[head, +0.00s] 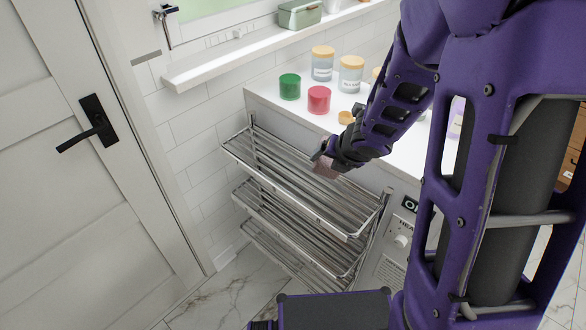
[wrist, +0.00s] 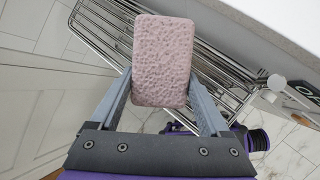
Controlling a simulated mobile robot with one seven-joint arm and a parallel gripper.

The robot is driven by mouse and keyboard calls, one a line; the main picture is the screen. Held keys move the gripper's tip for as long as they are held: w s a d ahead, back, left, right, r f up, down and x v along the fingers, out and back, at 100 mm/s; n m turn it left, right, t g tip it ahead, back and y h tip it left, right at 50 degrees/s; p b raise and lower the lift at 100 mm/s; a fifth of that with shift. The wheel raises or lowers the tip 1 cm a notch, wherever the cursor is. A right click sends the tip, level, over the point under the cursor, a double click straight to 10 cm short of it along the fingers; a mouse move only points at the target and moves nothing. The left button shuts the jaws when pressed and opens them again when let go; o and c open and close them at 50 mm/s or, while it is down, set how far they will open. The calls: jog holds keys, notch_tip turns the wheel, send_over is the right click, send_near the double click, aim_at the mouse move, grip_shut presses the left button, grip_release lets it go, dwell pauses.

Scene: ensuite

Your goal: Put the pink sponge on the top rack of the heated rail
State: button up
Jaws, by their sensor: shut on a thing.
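The pink sponge (wrist: 162,62) is a rounded, pitted block held between the two fingers of my gripper (wrist: 163,95) in the wrist view. In the head view my gripper (head: 326,160) is above the top rack (head: 290,185) of the heated rail, towards its back edge by the counter. The sponge (head: 325,168) shows there as a small dull pink patch, partly hidden by the gripper. The heated rail has three chrome barred racks, one above another, and the top rack looks empty. I cannot tell whether the sponge touches the bars.
The white counter (head: 262,92) behind the rail bears a green cup (head: 289,87), a red cup (head: 319,99) and several lidded jars. A heater panel with a knob (head: 401,241) is right of the racks. A door (head: 75,150) with a black handle stands left.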

jog(key=n, duration=0.1)
jog(key=a+n+y, duration=0.1)
jog(key=n, duration=0.1)
jog(key=shift+w+a+r+g+p, duration=0.1)
jog(key=shift+r+g+p, duration=0.2)
jog(key=shift+g+p, duration=0.1)
jog(key=shift+a+r+n+g, duration=0.1)
jog(key=shift+a+n+g, duration=0.15)
jog(key=shift+n, duration=0.55)
jog(key=n, duration=0.1)
jog(key=n+g+p, duration=0.1)
jog(key=shift+s+n, duration=0.3)
jog(key=shift+s, duration=0.1)
jog(key=d+n, duration=0.1)
jog(key=s+n+p, duration=0.1)
jog(key=n, duration=0.1)
jog(key=s+d+f+n+g, duration=0.1)
jog(key=n, duration=0.1)
jog(key=shift+s+d, duration=0.1)
jog(key=shift+d, duration=0.2)
jog(key=b, duration=0.1)
send_over(327, 204)
jog(key=d, duration=0.1)
jog(key=f, duration=0.2)
jog(key=s+f, duration=0.1)
jog(key=f, duration=0.1)
jog(key=shift+f+b, duration=1.65)
jog(key=shift+f, duration=1.3)
jog(key=shift+f, duration=0.1)
